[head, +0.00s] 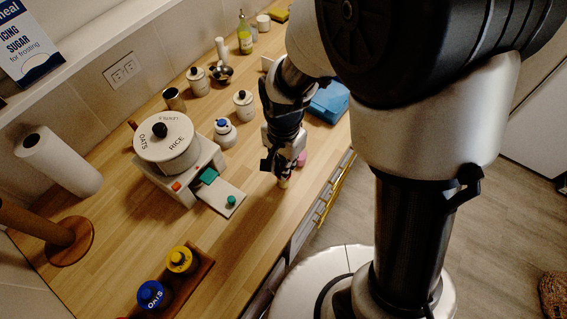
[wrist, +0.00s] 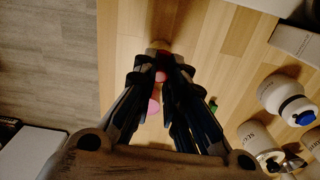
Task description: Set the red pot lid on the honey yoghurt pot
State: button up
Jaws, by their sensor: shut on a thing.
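My gripper (head: 277,166) points down over the wooden counter near its front edge. In the wrist view my gripper (wrist: 162,62) is shut on a small red thing, the red pot lid (wrist: 161,76), which shows between the fingers. A small pale tan thing (head: 283,182) shows just under the fingertips in the head view; it may be the honey yoghurt pot, but no label is readable. The fingers hide much of it, and I cannot tell whether lid and pot touch. A pink round thing (head: 301,158) stands beside the gripper; it also shows in the wrist view (wrist: 153,105).
A white appliance (head: 185,178) with a big lidded jar (head: 167,143) stands left, its drawer (head: 222,196) with a green knob open. A blue-lidded white jar (head: 224,132) and a blue box (head: 329,102) stand behind. A wooden tray (head: 200,273) holds blue- and yellow-lidded jars.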

jog(key=shift+f, duration=0.3)
jog(key=o, duration=0.8)
jog(key=o, duration=0.5)
jog(key=shift+r, duration=0.1)
jog(key=shift+r+p, duration=2.8)
jog(key=shift+r, duration=0.65)
